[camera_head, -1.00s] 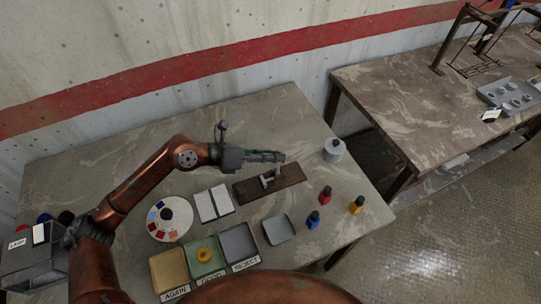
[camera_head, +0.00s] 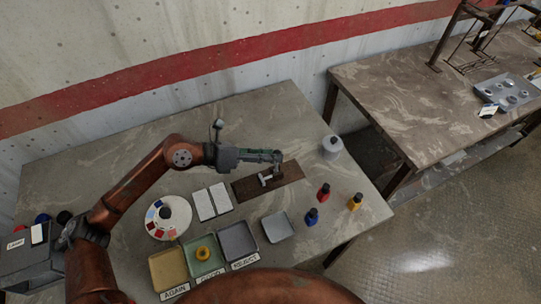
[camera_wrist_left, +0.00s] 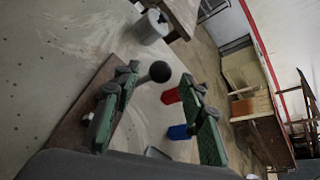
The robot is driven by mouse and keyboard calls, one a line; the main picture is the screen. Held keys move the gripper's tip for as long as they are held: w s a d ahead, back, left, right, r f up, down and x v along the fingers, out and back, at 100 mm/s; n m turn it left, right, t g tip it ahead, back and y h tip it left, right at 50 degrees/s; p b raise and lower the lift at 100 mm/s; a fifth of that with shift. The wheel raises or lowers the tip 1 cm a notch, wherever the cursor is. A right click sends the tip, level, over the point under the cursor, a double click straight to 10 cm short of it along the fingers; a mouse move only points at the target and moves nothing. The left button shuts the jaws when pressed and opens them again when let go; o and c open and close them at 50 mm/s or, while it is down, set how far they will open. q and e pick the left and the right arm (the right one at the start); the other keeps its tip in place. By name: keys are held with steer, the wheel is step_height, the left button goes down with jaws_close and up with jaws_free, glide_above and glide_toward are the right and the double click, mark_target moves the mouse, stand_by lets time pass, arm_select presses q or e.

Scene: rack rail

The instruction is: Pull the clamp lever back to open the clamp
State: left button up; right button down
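The clamp (camera_head: 266,180) is a pale metal piece on a dark brown board (camera_head: 242,191) in the middle of the table. In the left wrist view, a black ball knob (camera_wrist_left: 159,72), apparently the clamp lever's end, shows between the fingertips. My left gripper (camera_head: 279,161) is over the clamp, coming from the left. In the left wrist view, its green fingers (camera_wrist_left: 165,88) are apart, with gaps between them and the knob. My right gripper is not in view.
A grey canister (camera_head: 331,148) stands right of the board. An empty grey tray (camera_head: 278,227), labelled trays (camera_head: 238,241), white cards (camera_head: 212,202) and a colour disc (camera_head: 169,218) lie nearer.

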arm_select(q)
steer(key=v, duration=0.6)
steer(key=shift+s+a, duration=0.2)
steer(key=shift+a, duration=0.1)
